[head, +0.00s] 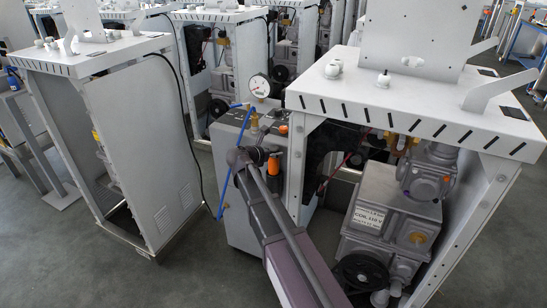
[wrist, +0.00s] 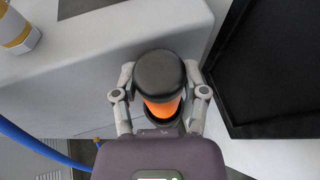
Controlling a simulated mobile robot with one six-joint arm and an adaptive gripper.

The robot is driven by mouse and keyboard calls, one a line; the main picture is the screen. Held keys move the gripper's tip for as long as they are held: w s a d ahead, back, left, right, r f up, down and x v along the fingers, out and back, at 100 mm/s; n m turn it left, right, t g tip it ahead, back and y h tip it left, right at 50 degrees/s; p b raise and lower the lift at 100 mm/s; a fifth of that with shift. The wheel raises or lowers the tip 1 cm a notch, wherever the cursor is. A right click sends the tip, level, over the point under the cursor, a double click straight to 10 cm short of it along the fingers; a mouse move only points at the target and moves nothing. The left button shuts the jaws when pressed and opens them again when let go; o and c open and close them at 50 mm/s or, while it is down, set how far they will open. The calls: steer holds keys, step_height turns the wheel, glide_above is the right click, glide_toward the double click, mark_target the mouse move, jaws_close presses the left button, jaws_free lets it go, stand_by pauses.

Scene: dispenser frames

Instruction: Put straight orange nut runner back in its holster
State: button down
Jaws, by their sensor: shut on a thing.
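The orange nut runner (head: 273,166) is between the fingers of my gripper (head: 266,158), beside the grey box with the gauge in the head view. In the wrist view the nut runner (wrist: 162,108) shows an orange body under a round black end, with my gripper (wrist: 159,72) shut around it, one finger on each side. Its lower part is hidden by the black end and my gripper. I cannot make out the holster in either view.
A grey box (head: 236,180) with a pressure gauge (head: 259,86) and a blue hose (head: 229,170) stands close by. A white-topped frame (head: 420,110) with grey machinery (head: 388,215) is on the right. Another frame (head: 125,150) is on the left.

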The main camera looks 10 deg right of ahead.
steer(key=shift+f, duration=0.1)
steer(key=shift+c, duration=0.6)
jaws_free()
steer(key=p+v, duration=0.4)
steer(key=v, duration=0.8)
steer(key=shift+p, duration=0.3)
steer(key=shift+s+d, duration=0.1)
steer(key=shift+s, duration=0.05)
